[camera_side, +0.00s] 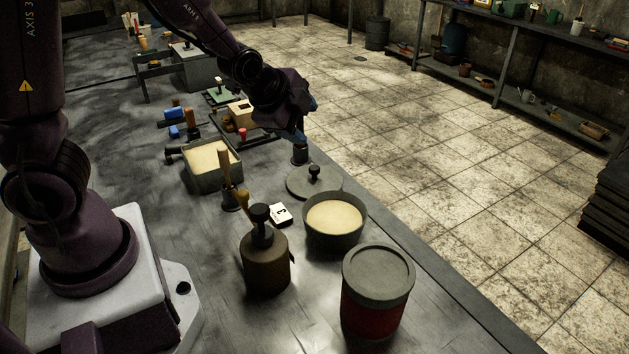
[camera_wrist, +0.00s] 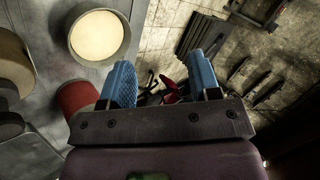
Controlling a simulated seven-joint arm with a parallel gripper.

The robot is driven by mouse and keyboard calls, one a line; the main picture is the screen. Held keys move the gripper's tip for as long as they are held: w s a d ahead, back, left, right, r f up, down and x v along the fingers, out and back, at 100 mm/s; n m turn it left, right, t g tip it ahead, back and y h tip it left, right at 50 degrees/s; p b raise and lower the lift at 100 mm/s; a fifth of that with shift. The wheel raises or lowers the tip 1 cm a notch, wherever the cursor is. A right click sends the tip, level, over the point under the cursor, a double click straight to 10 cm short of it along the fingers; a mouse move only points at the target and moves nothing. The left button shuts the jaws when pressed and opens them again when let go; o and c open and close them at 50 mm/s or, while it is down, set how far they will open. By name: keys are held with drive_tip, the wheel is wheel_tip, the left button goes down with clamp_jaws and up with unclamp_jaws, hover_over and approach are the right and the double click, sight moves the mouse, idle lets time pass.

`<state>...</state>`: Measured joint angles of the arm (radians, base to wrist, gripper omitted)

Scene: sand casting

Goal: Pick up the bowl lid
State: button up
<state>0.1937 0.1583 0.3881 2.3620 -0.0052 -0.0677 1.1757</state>
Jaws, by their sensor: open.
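The bowl lid (camera_side: 299,186) is a flat grey disc with a dark upright knob. It lies on the table just behind a round grey bowl (camera_side: 335,240) of pale sand. The bowl also shows in the wrist view (camera_wrist: 99,36); I cannot make out the lid there. My gripper (camera_side: 304,125) is above and behind the lid, near the table's right edge, apart from it. In the wrist view its two blue fingers (camera_wrist: 161,78) are spread wide with nothing held between them.
A red can (camera_side: 372,310) and a brown jug (camera_side: 266,268) stand in front of the lid. A square sand box (camera_side: 212,165) and wooden-handled tools are to the left. Floor lies beyond the table edge.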

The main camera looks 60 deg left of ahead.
drive_tip(key=w+a+f+m+t+y, duration=0.1)
drive_tip(key=w+a+f+m+y, duration=0.2)
drive_tip(key=a+f+m, duration=0.35)
drive_tip(key=m+t, duration=0.4)
drive_tip(key=m, duration=1)
approach(314, 168)
drive_tip(key=x, duration=0.5)
drive_tip(key=shift+w+a, duration=0.15)
drive_tip(key=shift+w, duration=0.05)
drive_tip(key=shift+x, duration=2.55)
drive_tip(key=shift+f, duration=0.1)
drive_tip(key=c, duration=1)
